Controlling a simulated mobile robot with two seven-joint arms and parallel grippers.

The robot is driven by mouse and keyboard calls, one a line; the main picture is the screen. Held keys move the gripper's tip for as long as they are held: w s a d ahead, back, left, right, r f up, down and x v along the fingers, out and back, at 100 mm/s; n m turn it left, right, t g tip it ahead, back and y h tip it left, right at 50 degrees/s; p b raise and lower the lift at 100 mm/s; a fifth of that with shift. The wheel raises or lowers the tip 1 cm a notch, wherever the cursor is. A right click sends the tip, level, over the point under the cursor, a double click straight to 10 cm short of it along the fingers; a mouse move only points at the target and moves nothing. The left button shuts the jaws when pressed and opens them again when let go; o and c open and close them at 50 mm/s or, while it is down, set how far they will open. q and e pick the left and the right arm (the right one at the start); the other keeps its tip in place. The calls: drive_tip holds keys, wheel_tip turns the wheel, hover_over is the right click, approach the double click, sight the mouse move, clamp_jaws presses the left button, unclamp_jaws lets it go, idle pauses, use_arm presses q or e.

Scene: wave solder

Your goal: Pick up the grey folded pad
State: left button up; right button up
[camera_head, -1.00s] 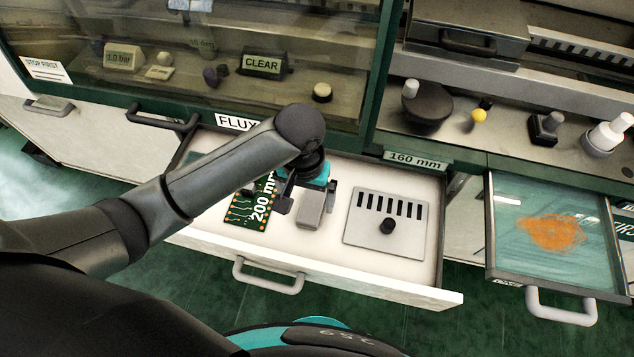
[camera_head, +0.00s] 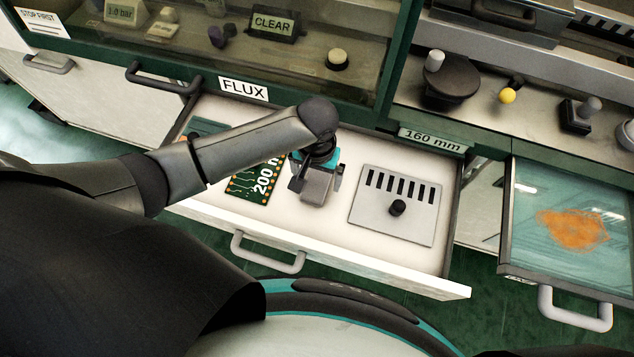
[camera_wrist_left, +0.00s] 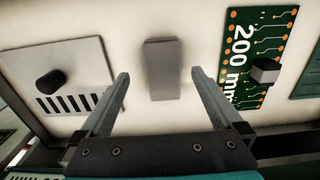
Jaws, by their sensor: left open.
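The grey folded pad (camera_head: 315,188) is a small grey block on the white floor of the open drawer (camera_head: 300,232). In the left wrist view the pad (camera_wrist_left: 162,70) lies at the upper middle, ahead of and between the two fingers. My left gripper (camera_head: 316,184) is over the pad in the head view, with a finger on either side of it. In the left wrist view the left gripper (camera_wrist_left: 160,80) is open, with clear gaps between each finger and the pad. My right gripper is not seen.
A green circuit board marked 200 mm (camera_head: 255,183) lies left of the pad. A slotted grey plate with a black knob (camera_head: 396,228) lies right. Another open drawer with an orange patch (camera_head: 530,205) is at the right. The cabinet front rises behind the drawer.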

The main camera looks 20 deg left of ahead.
sight(313, 190)
use_arm(q)
drive_tip(key=f, duration=0.2)
drive_tip(key=f+b, duration=0.1)
drive_tip(key=f, duration=0.1)
drive_tip(key=shift+s+a, duration=0.25)
drive_tip(key=shift+s, duration=0.15)
drive_tip(key=shift+f, duration=0.45)
drive_tip(key=c, duration=1.4)
drive_tip(key=shift+r, duration=0.1)
